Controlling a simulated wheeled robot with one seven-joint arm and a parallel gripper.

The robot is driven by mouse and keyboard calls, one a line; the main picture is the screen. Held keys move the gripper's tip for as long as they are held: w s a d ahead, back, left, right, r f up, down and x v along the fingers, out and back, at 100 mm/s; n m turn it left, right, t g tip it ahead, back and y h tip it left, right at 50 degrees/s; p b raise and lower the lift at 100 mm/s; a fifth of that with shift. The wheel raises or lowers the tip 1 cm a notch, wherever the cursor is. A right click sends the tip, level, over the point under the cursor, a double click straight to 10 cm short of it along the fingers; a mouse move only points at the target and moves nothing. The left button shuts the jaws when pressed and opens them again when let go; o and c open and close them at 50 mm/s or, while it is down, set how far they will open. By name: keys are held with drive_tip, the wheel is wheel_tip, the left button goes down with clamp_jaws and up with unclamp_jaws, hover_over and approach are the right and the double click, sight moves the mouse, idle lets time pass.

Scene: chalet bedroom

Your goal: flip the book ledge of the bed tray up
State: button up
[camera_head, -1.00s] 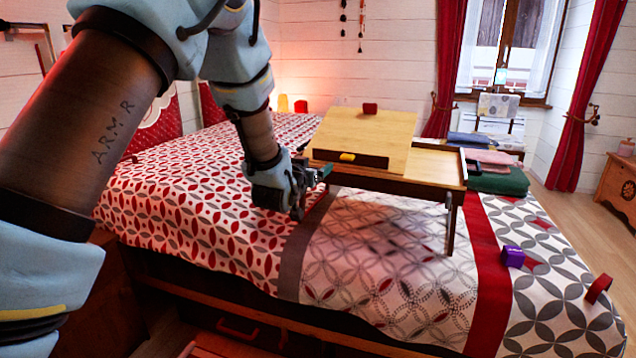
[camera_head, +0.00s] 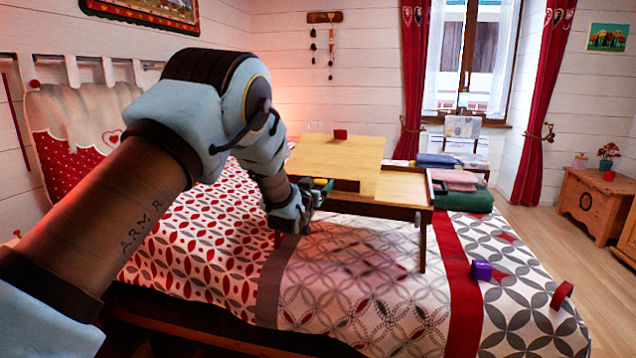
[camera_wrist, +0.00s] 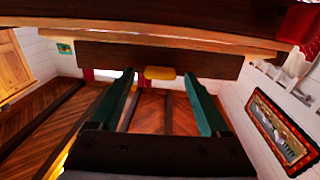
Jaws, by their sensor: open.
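The wooden bed tray (camera_head: 405,187) stands on legs on the bed, its reading board (camera_head: 325,158) tilted up. The dark book ledge (camera_head: 346,185) runs along the board's lower edge. In the wrist view the ledge (camera_wrist: 215,66) is a dark bar with a yellow tab (camera_wrist: 158,73) at its middle, hanging below the board's edge. My gripper (camera_head: 322,186) is in front of the ledge and hides part of it in the head view. In the wrist view my gripper (camera_wrist: 159,77) is open, its green fingers to either side of the tab. Contact cannot be told.
A red block (camera_head: 340,134) sits at the board's upper edge. Folded cloths (camera_head: 462,195) lie right of the tray. The bedspread before the tray is clear.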

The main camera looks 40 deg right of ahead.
drive_tip(key=shift+w+d, duration=0.15)
drive_tip(key=shift+d, duration=0.05)
clamp_jaws()
drive_tip(key=shift+f, duration=0.15)
idle(0.5)
